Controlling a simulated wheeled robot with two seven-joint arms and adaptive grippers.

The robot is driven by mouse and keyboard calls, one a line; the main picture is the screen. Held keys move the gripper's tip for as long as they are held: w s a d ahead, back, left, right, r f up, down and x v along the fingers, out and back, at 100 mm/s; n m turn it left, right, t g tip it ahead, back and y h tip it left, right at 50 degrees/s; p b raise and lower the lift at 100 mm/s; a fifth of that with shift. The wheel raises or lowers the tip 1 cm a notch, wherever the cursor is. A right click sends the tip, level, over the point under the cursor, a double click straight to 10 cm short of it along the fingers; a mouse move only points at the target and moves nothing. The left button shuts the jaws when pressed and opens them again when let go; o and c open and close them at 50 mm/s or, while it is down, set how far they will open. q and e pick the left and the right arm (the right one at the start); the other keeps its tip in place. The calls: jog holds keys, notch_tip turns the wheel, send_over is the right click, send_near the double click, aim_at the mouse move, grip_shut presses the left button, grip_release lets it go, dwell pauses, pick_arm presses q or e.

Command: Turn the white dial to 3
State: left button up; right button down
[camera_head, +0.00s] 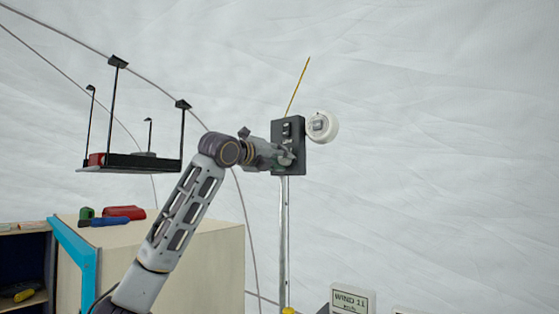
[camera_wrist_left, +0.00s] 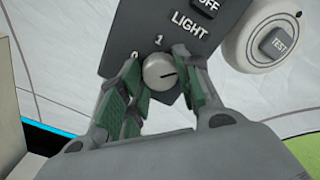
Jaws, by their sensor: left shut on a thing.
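A small white dial (camera_wrist_left: 159,71) sits on a dark control panel below the word LIGHT. Its dark pointer line points to the right in the left wrist view. A 0 shows at its left and a 1 above it; other numbers are hidden by the fingers. My left gripper (camera_wrist_left: 160,92) has its green-padded fingers around the dial, shut on it. In the head view the left gripper (camera_head: 287,157) is at the lower part of the dark panel (camera_head: 289,125) and covers the dial. My right gripper is in neither view.
A round white device with a TEST button (camera_wrist_left: 278,40) is right of the panel. A metal pole (camera_head: 283,240) holds the panel up. A hanging shelf (camera_head: 130,167) and a cabinet (camera_head: 215,262) with tools stand left. A WIND display (camera_head: 352,300) is lower right.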

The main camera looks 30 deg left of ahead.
pick_arm(q)
jog(key=m, duration=0.5)
jog(key=shift+w+d+f, duration=0.1)
jog(key=shift+f, duration=0.1)
jog(key=shift+m, duration=2.1)
jog(key=o, duration=1.1)
jog(key=shift+c, duration=0.2)
jog(key=shift+r, duration=0.1)
jog(key=shift+s, duration=0.2)
jog(key=shift+s+a+r, duration=0.1)
jog(key=shift+s+a, duration=0.1)
jog(key=shift+s, duration=0.55)
jog(key=s, duration=1)
jog(key=shift+a, duration=0.35)
